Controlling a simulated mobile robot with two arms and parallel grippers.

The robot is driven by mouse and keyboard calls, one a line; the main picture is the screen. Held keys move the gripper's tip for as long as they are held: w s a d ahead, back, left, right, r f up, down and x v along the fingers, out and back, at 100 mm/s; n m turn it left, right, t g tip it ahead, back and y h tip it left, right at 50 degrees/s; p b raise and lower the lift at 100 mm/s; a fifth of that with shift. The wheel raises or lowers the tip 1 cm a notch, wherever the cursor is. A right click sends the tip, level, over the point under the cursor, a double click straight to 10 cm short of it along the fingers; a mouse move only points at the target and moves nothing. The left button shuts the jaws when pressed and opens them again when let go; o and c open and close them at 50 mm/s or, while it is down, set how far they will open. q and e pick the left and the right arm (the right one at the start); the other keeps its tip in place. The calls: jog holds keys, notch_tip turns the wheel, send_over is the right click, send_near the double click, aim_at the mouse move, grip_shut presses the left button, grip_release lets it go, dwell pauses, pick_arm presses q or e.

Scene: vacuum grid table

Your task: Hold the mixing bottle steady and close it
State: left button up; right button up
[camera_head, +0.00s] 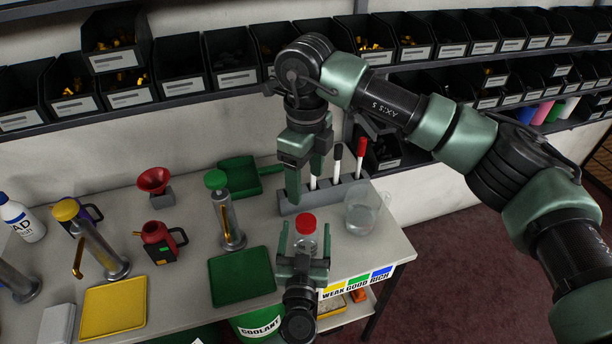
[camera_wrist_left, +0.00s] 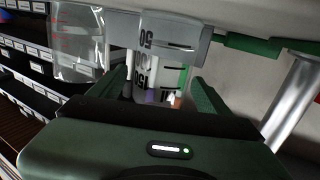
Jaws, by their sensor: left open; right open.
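The mixing bottle (camera_head: 307,244) is clear and stands near the front edge of the table with a red cap (camera_head: 306,223) at its top. I cannot tell how tightly the cap sits. My left gripper (camera_head: 306,238) is open, with one finger on each side of the bottle. In the left wrist view the bottle (camera_wrist_left: 158,62) shows black graduation numbers between the two fingers; contact is not clear. My right gripper (camera_head: 305,180) is open and empty, pointing down behind and above the bottle, in front of the grey rack.
The grey rack (camera_head: 345,192) holds droppers behind the bottle. A clear beaker (camera_head: 362,212) stands close to its right. A green tray (camera_head: 241,277) and a pump dispenser (camera_head: 226,215) are to the left. A red jug (camera_head: 160,243) stands farther left. Shelf bins line the wall.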

aim_at(305, 246)
pick_arm(q)
jog(key=s, duration=0.5)
jog(key=shift+s+a, duration=0.1)
jog(key=shift+a, duration=0.15)
jog(key=shift+s, duration=0.1)
